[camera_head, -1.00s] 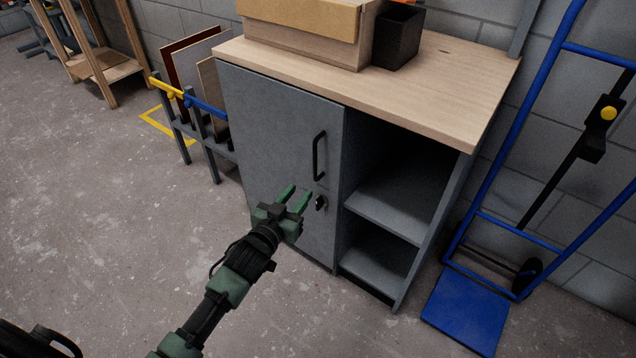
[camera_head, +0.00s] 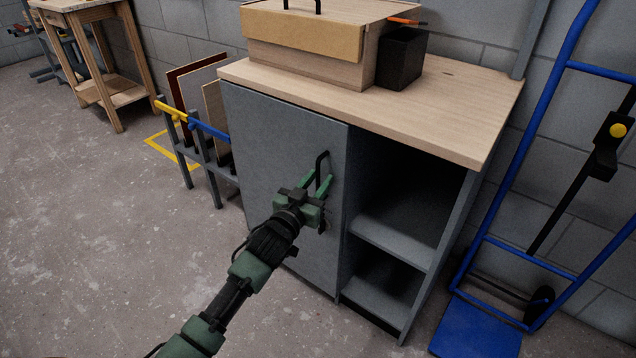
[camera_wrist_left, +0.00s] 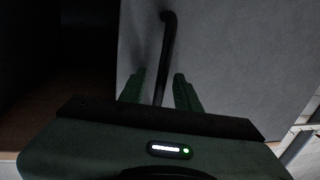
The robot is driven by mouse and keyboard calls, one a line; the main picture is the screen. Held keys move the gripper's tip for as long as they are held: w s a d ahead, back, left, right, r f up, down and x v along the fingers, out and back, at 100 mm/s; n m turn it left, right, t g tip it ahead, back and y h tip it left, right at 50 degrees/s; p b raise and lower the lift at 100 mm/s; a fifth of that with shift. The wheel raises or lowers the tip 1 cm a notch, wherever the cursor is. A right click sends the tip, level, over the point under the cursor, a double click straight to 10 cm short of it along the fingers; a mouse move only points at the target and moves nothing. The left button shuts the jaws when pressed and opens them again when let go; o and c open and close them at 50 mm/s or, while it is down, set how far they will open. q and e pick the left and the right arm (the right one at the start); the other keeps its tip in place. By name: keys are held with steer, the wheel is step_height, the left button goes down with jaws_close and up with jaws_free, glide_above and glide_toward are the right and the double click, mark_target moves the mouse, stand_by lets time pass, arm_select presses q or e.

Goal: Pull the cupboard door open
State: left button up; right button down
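The grey cupboard door (camera_head: 278,150) is shut, flush with the cupboard front. Its black bar handle (camera_head: 321,165) stands upright near the door's right edge; it also shows in the left wrist view (camera_wrist_left: 169,50). My left gripper (camera_head: 318,184) is at the lower part of the handle, its green fingers open. In the left wrist view, the handle runs down between the two fingertips (camera_wrist_left: 160,88), with a gap visible on the right side. The handle's lower end and the door lock are hidden behind the gripper. My right gripper is not in view.
The cupboard's wooden top (camera_head: 450,105) carries a wooden box (camera_head: 305,40) and a black bin (camera_head: 401,60). Open shelves (camera_head: 395,238) lie right of the door. A blue hand truck (camera_head: 500,245) stands at right, a panel rack (camera_head: 200,150) at left. The floor in front is clear.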

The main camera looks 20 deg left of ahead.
arm_select(q)
jaws_close()
stand_by(1.4)
